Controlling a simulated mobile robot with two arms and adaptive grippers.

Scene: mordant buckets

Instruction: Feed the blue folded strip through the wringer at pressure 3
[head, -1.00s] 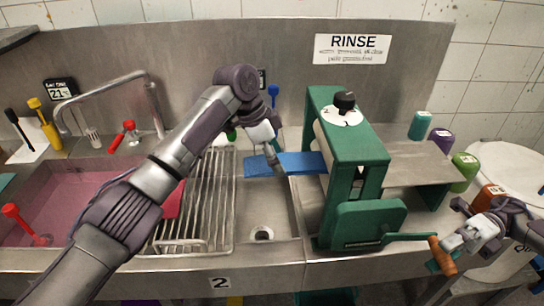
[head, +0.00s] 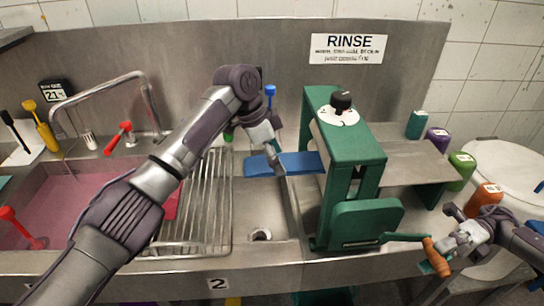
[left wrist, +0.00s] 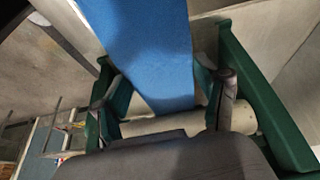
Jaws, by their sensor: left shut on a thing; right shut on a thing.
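The blue folded strip (head: 290,163) lies flat, reaching from the sink side to the left side of the green wringer (head: 350,150). I cannot tell whether the strip is between the rollers. The black pressure knob (head: 342,100) sits on a white dial; its number is unreadable. My right gripper (head: 450,245) is shut on the wooden crank handle (head: 436,257).
A drying rack (head: 195,205) and a pink-filled sink (head: 75,210) are on the left. A metal shelf (head: 410,165) extends right of the wringer, clear on top. Several coloured bottles, including an orange one (head: 486,196), stand along the right edge.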

